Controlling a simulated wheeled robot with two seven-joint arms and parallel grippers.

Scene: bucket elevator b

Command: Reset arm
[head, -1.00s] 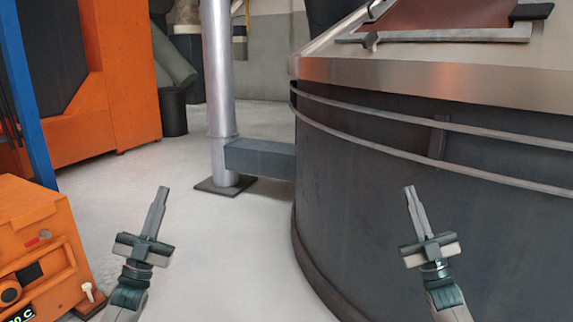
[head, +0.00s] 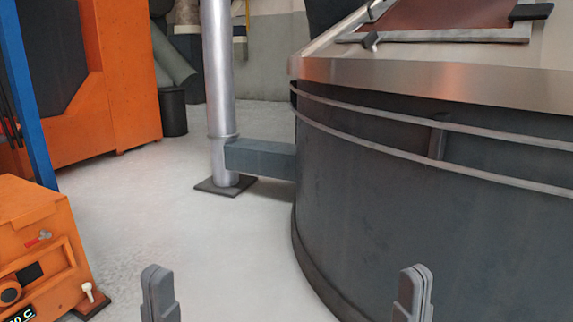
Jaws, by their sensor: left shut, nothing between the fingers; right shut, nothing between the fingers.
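My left gripper (head: 160,292) shows at the bottom of the head view, left of centre. Its grey fingers point up and are closed together with nothing held. My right gripper (head: 413,292) shows at the bottom, right of centre, in front of the large dark round vat. Its fingers are also closed and empty. Only the finger ends of both show; the rest of both arms is below the picture edge.
The large dark vat (head: 390,200) with a metal rim fills the right side. A silver pipe (head: 221,90) stands at the centre left, joined to the vat by a grey beam (head: 260,158). An orange machine (head: 35,240) stands at the lower left. Pale floor (head: 225,255) between is clear.

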